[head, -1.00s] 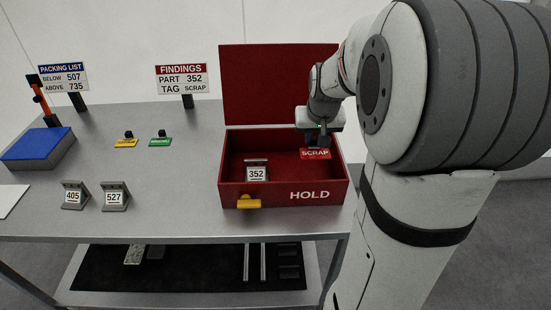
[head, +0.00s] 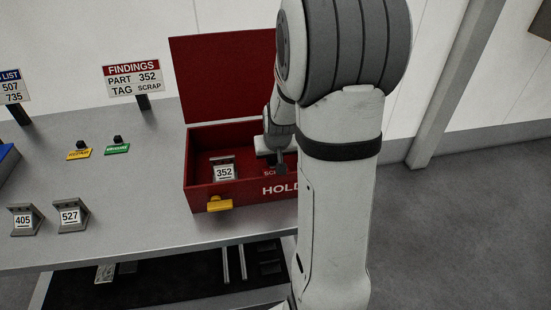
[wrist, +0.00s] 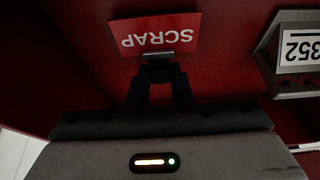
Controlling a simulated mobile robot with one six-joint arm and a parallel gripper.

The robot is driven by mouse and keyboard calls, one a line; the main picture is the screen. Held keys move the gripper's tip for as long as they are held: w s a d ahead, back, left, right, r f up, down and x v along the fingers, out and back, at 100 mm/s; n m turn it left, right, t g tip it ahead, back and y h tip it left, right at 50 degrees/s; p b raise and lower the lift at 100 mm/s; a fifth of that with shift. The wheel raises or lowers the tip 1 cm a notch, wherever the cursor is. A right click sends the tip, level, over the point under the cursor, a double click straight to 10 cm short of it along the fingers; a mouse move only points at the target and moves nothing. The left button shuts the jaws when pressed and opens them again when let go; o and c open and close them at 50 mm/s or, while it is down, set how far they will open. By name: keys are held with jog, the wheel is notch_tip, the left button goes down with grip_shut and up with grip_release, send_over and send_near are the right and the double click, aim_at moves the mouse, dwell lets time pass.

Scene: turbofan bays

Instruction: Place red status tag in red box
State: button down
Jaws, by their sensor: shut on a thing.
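The red status tag, marked SCRAP, hangs in my gripper's jaws (wrist: 158,75) in the wrist view, where the tag (wrist: 155,32) shows upside down. In the head view the tag (head: 269,172) is mostly hidden behind my arm. The red box (head: 240,195), marked HOLD, has its lid (head: 220,80) standing open behind it. My gripper (head: 281,168) and the tag are inside the box's outline, near its right side. I cannot tell whether the tag touches the floor.
A grey part labelled 352 (head: 224,170) stands inside the box, left of the tag; it also shows in the wrist view (wrist: 298,50). A yellow latch (head: 219,204) is on the box front. Parts 405 (head: 25,220) and 527 (head: 71,215), plus yellow (head: 79,154) and green (head: 117,148) tags, are on the bench.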

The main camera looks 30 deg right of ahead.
jog(key=shift+f, duration=0.25)
jog(key=shift+f, duration=0.25)
jog(key=c, duration=1.3)
grip_release()
jog(key=shift+r, duration=0.1)
